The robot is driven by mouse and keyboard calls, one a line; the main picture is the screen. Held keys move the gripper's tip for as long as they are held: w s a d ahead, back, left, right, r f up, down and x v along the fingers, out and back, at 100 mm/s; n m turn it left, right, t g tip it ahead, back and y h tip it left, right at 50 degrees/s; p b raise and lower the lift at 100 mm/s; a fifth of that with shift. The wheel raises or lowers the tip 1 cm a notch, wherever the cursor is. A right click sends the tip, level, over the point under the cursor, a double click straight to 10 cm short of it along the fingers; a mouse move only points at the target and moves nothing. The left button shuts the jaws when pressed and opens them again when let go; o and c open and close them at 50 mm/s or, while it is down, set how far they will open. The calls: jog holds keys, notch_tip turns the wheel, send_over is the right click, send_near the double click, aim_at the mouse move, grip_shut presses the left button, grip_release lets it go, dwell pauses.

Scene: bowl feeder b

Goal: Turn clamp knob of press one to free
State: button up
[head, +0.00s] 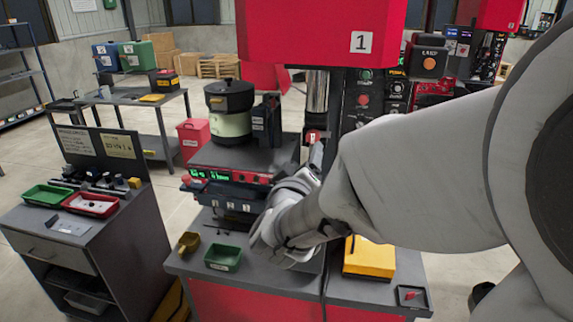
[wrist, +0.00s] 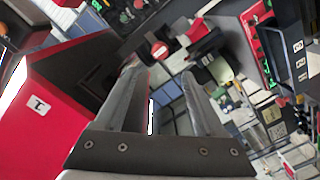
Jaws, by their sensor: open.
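Press one (head: 320,40) is the red machine with a white "1" plate; its red body also fills the left of the wrist view (wrist: 30,135). A red knob-like part (head: 313,136) sits below its shiny column and looks like the clamp knob. In the wrist view a round red knob (wrist: 158,49) shows beyond the fingertips, against dark parts. My gripper (head: 316,158) is in front of the press, just below the red part. In the wrist view its two fingers (wrist: 160,80) are apart with nothing between them. Whether they touch the knob cannot be told; the knob's setting is unreadable.
A bowl feeder (head: 230,125) stands left of the press on a dark base. A green tray (head: 222,258), a yellow box (head: 369,257) and a small dark tray (head: 412,297) are on the bench. Control buttons (head: 364,100) are right of the column. A side cabinet (head: 70,240) stands left.

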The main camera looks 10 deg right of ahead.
jog(key=v, duration=0.6)
jog(key=shift+w, duration=0.15)
